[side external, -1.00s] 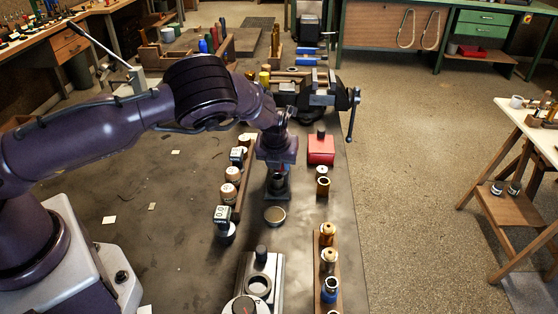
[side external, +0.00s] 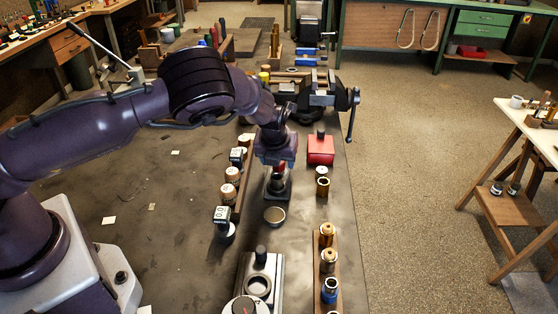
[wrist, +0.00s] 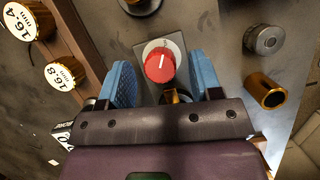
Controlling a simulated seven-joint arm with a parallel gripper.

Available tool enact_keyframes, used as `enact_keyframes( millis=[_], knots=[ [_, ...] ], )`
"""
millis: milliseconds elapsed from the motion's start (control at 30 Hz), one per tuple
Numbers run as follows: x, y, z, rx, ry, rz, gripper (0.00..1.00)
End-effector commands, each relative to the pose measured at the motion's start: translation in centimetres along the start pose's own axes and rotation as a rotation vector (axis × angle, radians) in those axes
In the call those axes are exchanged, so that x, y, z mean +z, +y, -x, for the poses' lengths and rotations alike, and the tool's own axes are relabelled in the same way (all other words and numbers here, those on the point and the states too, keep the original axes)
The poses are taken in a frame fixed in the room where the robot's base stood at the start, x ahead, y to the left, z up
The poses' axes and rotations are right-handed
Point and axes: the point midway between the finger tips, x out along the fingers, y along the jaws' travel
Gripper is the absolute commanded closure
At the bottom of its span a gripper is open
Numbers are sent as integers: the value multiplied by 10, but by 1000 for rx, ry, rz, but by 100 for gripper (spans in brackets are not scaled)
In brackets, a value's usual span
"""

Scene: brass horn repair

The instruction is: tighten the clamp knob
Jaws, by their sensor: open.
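A red knob (wrist: 160,66) with a white pointer line sits on a pale round dial on a grey block (wrist: 176,44) in the wrist view. It is taken to be the clamp knob. My gripper (wrist: 163,78) is open, with one blue finger at each side of the knob and visible gaps between. A brass-coloured part below the knob is partly hidden by my gripper. The knob itself is mostly hidden there.
A rack of labelled plugs (wrist: 64,74) stands on the left in the wrist view. A brass sleeve (wrist: 265,91) and a grey cylinder (wrist: 264,40) are on the right.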

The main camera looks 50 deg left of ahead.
Motion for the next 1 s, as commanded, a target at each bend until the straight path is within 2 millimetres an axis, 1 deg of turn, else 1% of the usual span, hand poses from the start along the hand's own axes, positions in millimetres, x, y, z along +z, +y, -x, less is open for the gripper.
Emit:
enact_keyframes(
  millis=[33, 300, 400, 500, 600, 700, 1000],
  knots=[
    [0, -1, 11, -3, -1, 0, 41],
    [0, -2, 71, -5, -1, -1, 41],
    [0, -2, 90, -5, -1, -2, 41],
    [0, -1, 103, -4, 0, -2, 41],
    [0, -1, 111, -3, 0, -1, 41],
    [0, 0, 115, -2, 0, -1, 41],
    [0, 0, 115, -2, -3, -1, 41]
  ],
)
